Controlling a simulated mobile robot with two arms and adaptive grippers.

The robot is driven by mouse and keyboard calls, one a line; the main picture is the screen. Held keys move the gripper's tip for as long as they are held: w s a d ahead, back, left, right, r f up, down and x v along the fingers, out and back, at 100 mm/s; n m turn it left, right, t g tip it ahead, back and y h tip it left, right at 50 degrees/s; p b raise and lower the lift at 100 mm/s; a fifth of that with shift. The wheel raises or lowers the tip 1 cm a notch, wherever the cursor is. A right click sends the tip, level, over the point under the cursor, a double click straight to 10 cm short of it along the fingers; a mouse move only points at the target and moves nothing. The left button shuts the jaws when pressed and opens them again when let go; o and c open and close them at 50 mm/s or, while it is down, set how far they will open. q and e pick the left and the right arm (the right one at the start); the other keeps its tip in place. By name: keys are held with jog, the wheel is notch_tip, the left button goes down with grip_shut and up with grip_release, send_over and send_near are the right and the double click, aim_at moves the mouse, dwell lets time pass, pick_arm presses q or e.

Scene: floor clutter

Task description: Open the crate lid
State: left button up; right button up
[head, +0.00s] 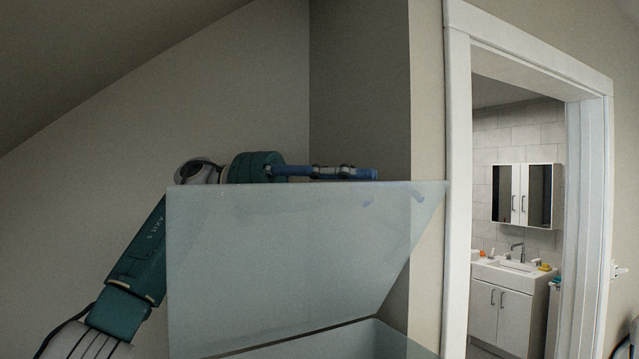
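The crate lid (290,255) is a pale blue-grey, slightly see-through panel. It stands raised and tilted up from the crate (345,342), whose upper part shows at the bottom of the head view. The lower part of the crate is cut off by the frame. My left arm comes in from the left and passes behind the lid. My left gripper (345,172) lies sideways along the lid's top edge, pointing right, partly hidden by the lid. I cannot tell whether its fingers are open or shut, or whether they touch the lid. My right gripper is out of view.
A grey wall corner stands behind the lid. A white door frame (456,200) is close to the lid's right edge. Through the doorway are a sink cabinet (500,315) and a mirrored wall cabinet (525,195).

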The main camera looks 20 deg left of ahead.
pick_arm(q)
jog(key=a, duration=0.9)
jog(key=shift+a, duration=0.15)
